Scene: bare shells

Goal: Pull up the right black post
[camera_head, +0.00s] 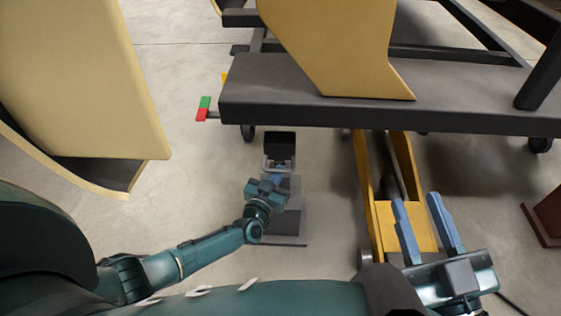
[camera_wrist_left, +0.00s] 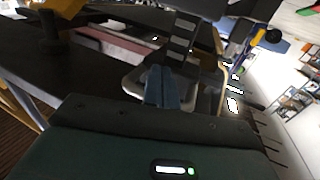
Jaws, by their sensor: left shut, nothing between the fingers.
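A dark post (camera_head: 543,75) rises at a slant from the right end of a dark platform (camera_head: 360,112) in the head view. I cannot tell for sure that it is the black post of the task. My left gripper (camera_head: 281,176) is shut and empty, low and well to the left of that post, close to a small black-topped grey object (camera_head: 280,150). In the left wrist view its blue fingers (camera_wrist_left: 162,82) are together, with a pale grey part behind them. My right gripper (camera_head: 420,212) is open and empty over a yellow frame.
Tan curved shells stand at the left (camera_head: 70,70) and on the platform (camera_head: 340,40). A yellow wheeled frame (camera_head: 362,180) runs under the platform. A grey block on a flat base (camera_head: 285,240) stands by my left arm. A dark red object (camera_head: 545,215) is at the right edge.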

